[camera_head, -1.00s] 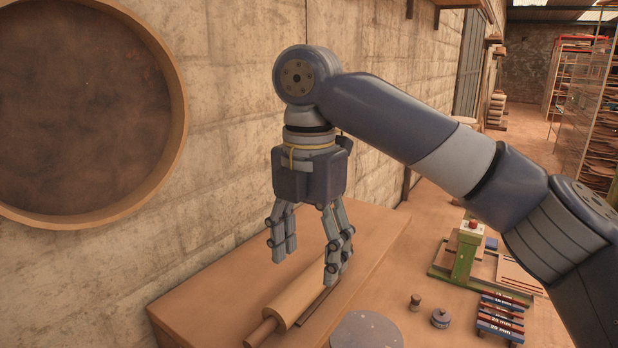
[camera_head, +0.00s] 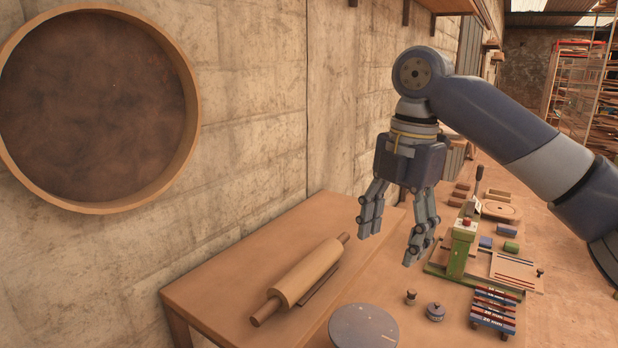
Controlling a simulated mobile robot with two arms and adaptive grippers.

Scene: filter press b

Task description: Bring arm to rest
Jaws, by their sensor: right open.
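My right gripper (camera_head: 391,236) hangs from its arm, which comes in from the right. Its fingers point down and stand apart, with nothing between them. My left gripper is not in view.
A wooden rolling pin (camera_head: 304,276) lies on the workbench at left. A grey round disc (camera_head: 363,328) is at the front. A small dark jar (camera_head: 435,311), a rack of labelled bars (camera_head: 493,308) and a green press (camera_head: 461,247) stand at right. A round sieve (camera_head: 192,120) hangs on the wall.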

